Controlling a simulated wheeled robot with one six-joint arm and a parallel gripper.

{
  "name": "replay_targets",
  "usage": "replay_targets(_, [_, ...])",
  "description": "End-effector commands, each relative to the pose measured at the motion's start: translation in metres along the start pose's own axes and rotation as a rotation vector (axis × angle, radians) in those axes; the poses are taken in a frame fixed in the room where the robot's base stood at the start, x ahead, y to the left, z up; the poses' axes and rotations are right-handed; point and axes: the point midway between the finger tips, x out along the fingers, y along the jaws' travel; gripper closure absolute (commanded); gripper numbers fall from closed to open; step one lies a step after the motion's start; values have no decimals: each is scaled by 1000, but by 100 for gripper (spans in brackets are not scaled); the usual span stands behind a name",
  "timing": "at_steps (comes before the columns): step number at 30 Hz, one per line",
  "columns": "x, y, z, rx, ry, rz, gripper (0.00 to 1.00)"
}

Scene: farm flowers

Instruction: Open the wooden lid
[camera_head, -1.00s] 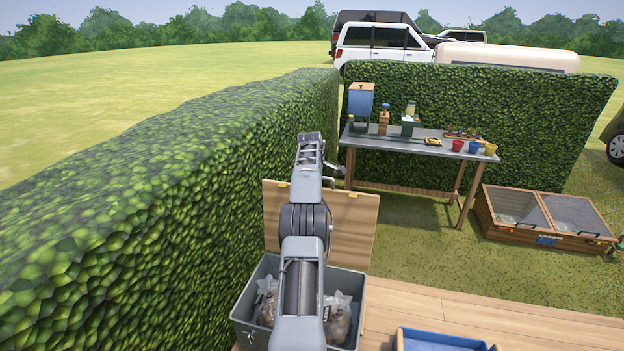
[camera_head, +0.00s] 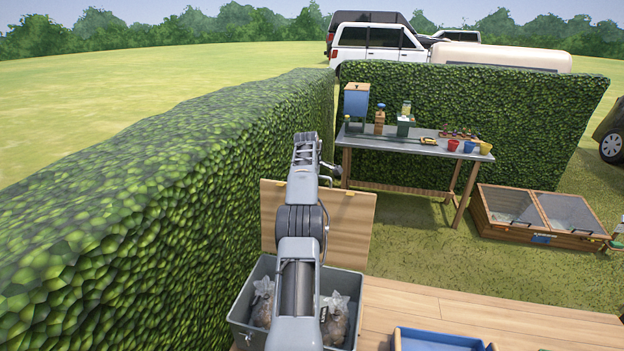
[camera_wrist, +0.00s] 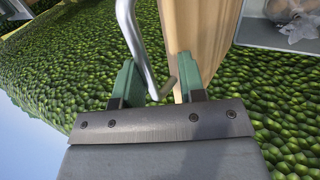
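The wooden lid (camera_head: 348,222) stands upright at the back of a grey box (camera_head: 243,300), so the box is open. My arm hides the middle of the lid. In the wrist view, the lid's pale wooden edge (camera_wrist: 194,30) runs up behind the right finger. A bent metal handle (camera_wrist: 134,38) passes between the two green fingers of my gripper (camera_wrist: 158,82). The fingers are spread apart and do not visibly clamp the handle. In the head view my gripper is mostly hidden behind my arm.
Clear bags of brown material (camera_head: 337,318) lie in the box. A tall hedge (camera_head: 150,210) runs close along the left. A work table (camera_head: 420,146) stands behind, a cold frame (camera_head: 535,216) at the right, and a blue tray (camera_head: 440,337) in front on the wooden deck (camera_head: 480,309).

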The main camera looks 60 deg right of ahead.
Motion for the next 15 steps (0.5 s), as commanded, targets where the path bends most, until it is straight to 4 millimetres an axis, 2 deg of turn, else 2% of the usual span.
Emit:
replay_targets(5, [-22, 0, -1, -1, 2, 5, 63])
replay_targets(15, [-93, 0, -1, -2, 2, 4, 63])
